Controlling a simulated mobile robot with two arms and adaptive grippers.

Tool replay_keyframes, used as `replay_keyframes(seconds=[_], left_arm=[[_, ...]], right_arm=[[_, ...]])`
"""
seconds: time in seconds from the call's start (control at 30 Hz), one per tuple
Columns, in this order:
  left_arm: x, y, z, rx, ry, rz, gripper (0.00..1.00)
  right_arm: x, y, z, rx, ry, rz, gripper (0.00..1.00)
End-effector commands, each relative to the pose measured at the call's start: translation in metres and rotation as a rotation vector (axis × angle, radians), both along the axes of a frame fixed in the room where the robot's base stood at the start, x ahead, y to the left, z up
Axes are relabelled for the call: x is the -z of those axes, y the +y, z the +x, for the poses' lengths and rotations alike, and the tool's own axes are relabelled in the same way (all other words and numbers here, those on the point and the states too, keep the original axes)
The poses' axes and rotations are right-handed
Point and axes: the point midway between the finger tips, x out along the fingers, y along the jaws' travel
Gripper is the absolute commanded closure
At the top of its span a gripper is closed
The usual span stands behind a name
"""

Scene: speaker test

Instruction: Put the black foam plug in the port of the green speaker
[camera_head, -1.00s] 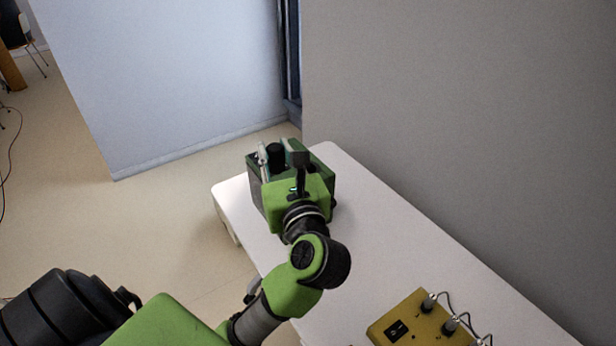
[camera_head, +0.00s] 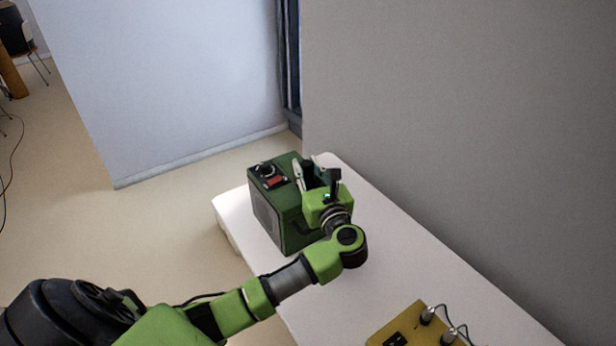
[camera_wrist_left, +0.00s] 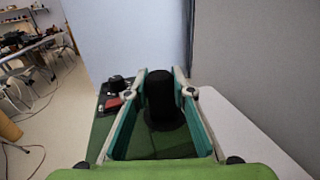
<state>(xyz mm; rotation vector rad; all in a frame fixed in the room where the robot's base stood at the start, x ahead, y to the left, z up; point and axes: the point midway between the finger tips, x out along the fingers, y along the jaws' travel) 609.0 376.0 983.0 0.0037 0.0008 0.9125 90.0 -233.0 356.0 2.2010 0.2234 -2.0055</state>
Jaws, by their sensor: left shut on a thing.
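The green speaker (camera_head: 278,222) stands upright at the far end of the white table (camera_head: 400,240). Its top carries a black round part and a red part (camera_head: 272,181), left of my gripper; they also show in the left wrist view (camera_wrist_left: 114,102). My left gripper (camera_head: 316,171) is over the right part of the speaker, shut on the black foam plug (camera_wrist_left: 160,92). The plug stands upright between the fingertips, with the dark green speaker top (camera_wrist_left: 150,146) below. I cannot tell whether the plug touches the top. I cannot make out the port. My right gripper is out of view.
A yellow box (camera_head: 400,334) with a black switch and several cabled plugs sits at the table's near end. A grey wall (camera_head: 460,120) runs along the table's right side. The table between speaker and box is clear.

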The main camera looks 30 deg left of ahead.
Motion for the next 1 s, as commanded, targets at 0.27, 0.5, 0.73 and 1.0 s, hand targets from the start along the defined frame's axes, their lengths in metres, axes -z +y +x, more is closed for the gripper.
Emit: replay_keyframes(seconds=[0.27,0.5,0.73,1.0], left_arm=[[0.027,0.001,0.006,0.001,0.004,0.005,0.85],[0.037,0.001,0.005,0.000,-0.001,-0.001,0.85],[0.042,0.001,0.005,0.000,0.000,-0.001,0.85],[0.040,0.001,0.005,0.000,0.000,0.000,0.61]], right_arm=[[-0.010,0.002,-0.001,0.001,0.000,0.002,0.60],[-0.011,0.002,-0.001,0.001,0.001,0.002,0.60],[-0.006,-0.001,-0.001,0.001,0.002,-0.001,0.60],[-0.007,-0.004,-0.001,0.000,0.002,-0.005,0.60]])
